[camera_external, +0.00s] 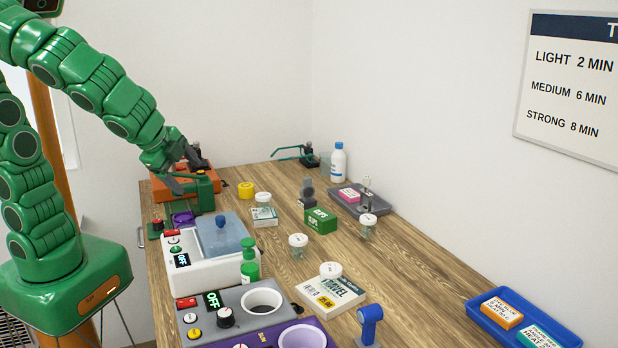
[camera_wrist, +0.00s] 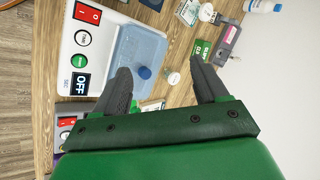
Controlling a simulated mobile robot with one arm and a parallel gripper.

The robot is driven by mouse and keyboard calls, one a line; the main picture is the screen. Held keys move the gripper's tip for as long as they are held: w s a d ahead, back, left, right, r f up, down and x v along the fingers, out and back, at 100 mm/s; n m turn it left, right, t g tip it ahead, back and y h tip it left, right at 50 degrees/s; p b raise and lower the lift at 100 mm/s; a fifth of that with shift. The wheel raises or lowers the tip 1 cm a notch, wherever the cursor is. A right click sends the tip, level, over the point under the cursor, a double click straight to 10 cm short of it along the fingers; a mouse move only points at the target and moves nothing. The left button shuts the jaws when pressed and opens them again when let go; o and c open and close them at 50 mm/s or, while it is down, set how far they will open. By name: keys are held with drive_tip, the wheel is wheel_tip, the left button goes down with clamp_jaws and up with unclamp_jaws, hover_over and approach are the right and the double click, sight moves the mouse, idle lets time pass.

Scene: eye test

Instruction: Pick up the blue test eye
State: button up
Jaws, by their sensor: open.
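A blue upright piece with a round head on a small base (camera_external: 369,322) stands at the near front of the table in the external view. It is the only blue thing there shaped like a test eye, but I cannot read any label on it. It does not show in the wrist view. My gripper (camera_external: 185,172) is far from it, at the back left above the orange and green devices. In the wrist view my gripper (camera_wrist: 160,60) has its two dark fingers wide apart, with nothing held between them.
A blue tray (camera_external: 478,312) is at right.

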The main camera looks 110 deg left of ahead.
sight(358, 308)
drive_tip(key=w+r+m+t+y, duration=0.1)
drive_tip(key=w+m+t+y, duration=0.4)
drive_tip(key=w, duration=1.9)
drive_tip(key=w+d+f+m+t+h, duration=0.1)
drive_tip(key=w+d+f+m+h, duration=0.1)
drive_tip(key=w+d+f+m, duration=0.2)
drive_tip(key=w+d+f+m+t+h, duration=0.1)
drive_tip(key=w+d+f+m+h, duration=0.1)
drive_tip(key=w+d+f+m, duration=0.2)
drive_tip(key=w+d+f+m+t+h, duration=0.2)
drive_tip(key=w+d+f+m, duration=0.3)
drive_tip(key=w+d+f, duration=0.1)
drive_tip(key=shift+w+d+f, duration=0.15)
drive_tip(key=shift+w+d, duration=0.05)
drive_tip(key=shift+d, duration=0.05)
drive_tip(key=shift+x, duration=3.85)
drive_tip(key=shift+w+d, duration=0.1)
drive_tip(key=shift+d, duration=0.1)
drive_tip(key=shift+c, duration=0.2)
clamp_jaws()
